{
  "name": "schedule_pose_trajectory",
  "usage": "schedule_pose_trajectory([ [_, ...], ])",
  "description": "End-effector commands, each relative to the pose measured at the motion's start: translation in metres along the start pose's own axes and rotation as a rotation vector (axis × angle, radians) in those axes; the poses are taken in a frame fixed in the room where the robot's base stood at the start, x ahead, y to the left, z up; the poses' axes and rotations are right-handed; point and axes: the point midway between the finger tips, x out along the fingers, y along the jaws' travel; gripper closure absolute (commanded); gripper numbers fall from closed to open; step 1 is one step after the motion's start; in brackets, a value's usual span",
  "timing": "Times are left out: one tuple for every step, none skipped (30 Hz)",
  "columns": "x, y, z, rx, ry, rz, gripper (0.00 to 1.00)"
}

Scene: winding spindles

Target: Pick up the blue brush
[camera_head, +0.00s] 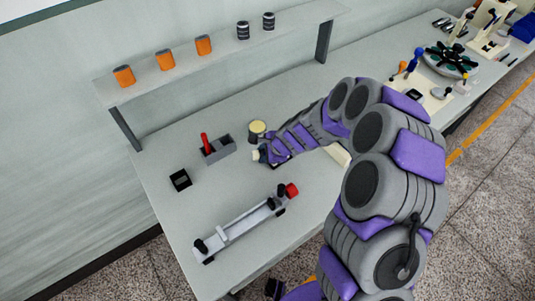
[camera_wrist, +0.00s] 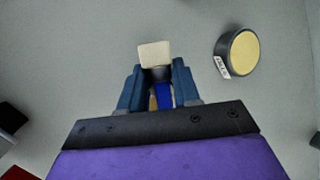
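The blue brush (camera_wrist: 162,94) is between the two fingers of my gripper (camera_wrist: 157,78) in the wrist view. Its cream bristle end (camera_wrist: 155,53) sticks out past the fingertips, with a dark band below it. The blue handle runs back toward the palm. The fingers lie close along both sides of the brush and look shut on it. In the head view, the cream end (camera_head: 258,156) shows at the tip of my gripper (camera_head: 265,154), low over the table. My own arm hides most of the brush there.
A round yellow-topped tin (camera_wrist: 243,53) stands just right of the brush; it also shows in the head view (camera_head: 257,128). A grey holder (camera_head: 217,151) with a red-handled tool, a black box (camera_head: 180,180) and a long metal fixture (camera_head: 240,226) stand on the table (camera_head: 165,146).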

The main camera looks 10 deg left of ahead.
Motion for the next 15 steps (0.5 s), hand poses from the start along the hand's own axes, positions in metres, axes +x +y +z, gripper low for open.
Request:
schedule_pose_trajectory([
  [0.0002,0.0000,0.0006,0.000,0.000,0.000,0.83],
  [0.0003,-0.0001,0.0009,-0.001,0.001,0.000,0.86],
  [0.0006,-0.0001,0.0012,-0.001,0.001,0.001,0.90],
  [0.0008,-0.0002,0.0014,-0.001,0.001,0.001,0.93],
  [0.0010,-0.0002,0.0016,-0.001,0.002,0.001,0.96],
  [0.0011,-0.0002,0.0016,-0.001,0.002,0.001,0.99],
  [0.0011,-0.0002,0.0016,-0.001,0.002,0.001,0.99],
  [0.0010,-0.0002,0.0016,-0.001,0.002,0.001,1.00],
  [0.0010,-0.0002,0.0016,-0.001,0.001,0.001,1.00],
  [0.0009,-0.0003,0.0016,-0.001,0.002,0.001,1.00],
  [0.0009,-0.0002,0.0016,-0.001,0.001,0.001,1.00],
  [0.0008,-0.0002,0.0017,-0.001,0.001,0.001,1.00],
  [0.0004,-0.0004,0.0017,-0.001,0.001,0.001,1.00],
  [-0.0002,-0.0006,0.0018,-0.001,0.001,0.000,1.00],
  [-0.0015,-0.0010,0.0020,-0.001,0.001,0.000,1.00],
])
